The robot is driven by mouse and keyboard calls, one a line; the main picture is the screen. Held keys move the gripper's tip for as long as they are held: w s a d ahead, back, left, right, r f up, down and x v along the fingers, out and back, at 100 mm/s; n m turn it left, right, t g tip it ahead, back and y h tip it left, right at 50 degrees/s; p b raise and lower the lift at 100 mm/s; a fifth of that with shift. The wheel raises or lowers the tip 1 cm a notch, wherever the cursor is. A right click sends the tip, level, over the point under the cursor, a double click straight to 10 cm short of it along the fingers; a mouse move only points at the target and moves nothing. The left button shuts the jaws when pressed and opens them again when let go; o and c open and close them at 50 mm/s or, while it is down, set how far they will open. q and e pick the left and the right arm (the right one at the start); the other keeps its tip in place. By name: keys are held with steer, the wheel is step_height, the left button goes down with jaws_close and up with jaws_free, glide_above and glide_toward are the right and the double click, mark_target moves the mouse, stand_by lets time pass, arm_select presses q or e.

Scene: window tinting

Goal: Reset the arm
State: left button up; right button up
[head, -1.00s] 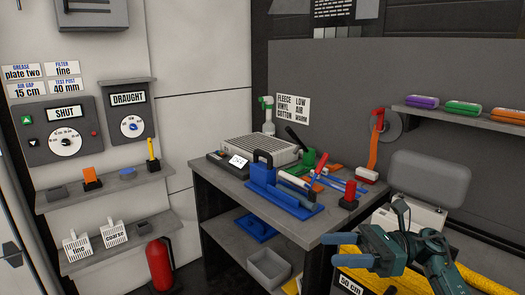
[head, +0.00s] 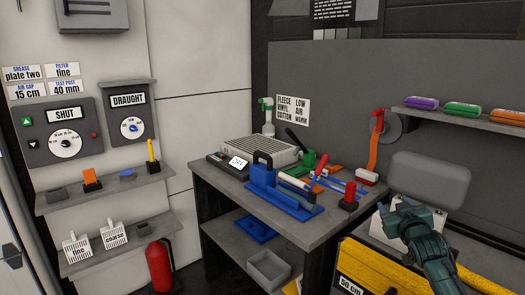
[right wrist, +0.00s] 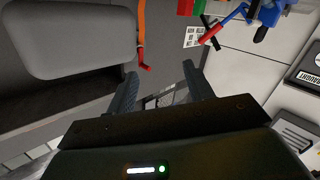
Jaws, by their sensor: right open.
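My right gripper (head: 388,208) is in the lower right of the head view, in front of a pale box and beside the workbench's right end. In the right wrist view its two fingers (right wrist: 160,82) stand apart with nothing between them. The right arm is bent and reaches up from the bottom edge. My left gripper is not in either view.
The grey workbench (head: 320,232) holds a blue tool stand (head: 262,172), a red-handled block (head: 348,198) and other tools. A shelf with coloured rolls (head: 468,108) is at right. A red extinguisher (head: 159,268) stands at lower left.

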steer(key=s+a+f+n+g+y, duration=0.1)
steer(key=s+a+f+g+y, duration=0.1)
steer(key=s+a+f, duration=0.7)
steer(key=s+a+f+n+g+y, duration=0.15)
steer(key=s+a+f, duration=0.25)
steer(key=s+f, duration=0.7)
steer(key=s+a+f+m+g+y, duration=0.1)
steer(key=s+a, duration=0.3)
steer(key=s, duration=0.5)
steer(key=s+a+f+m+g, duration=0.1)
steer(key=s+a+f, duration=0.3)
steer(key=s, duration=0.6)
steer(key=shift+s+a+f+g+y, duration=0.15)
steer(key=shift+s+f+g+y, duration=0.05)
steer(key=shift+f+g+y, duration=0.2)
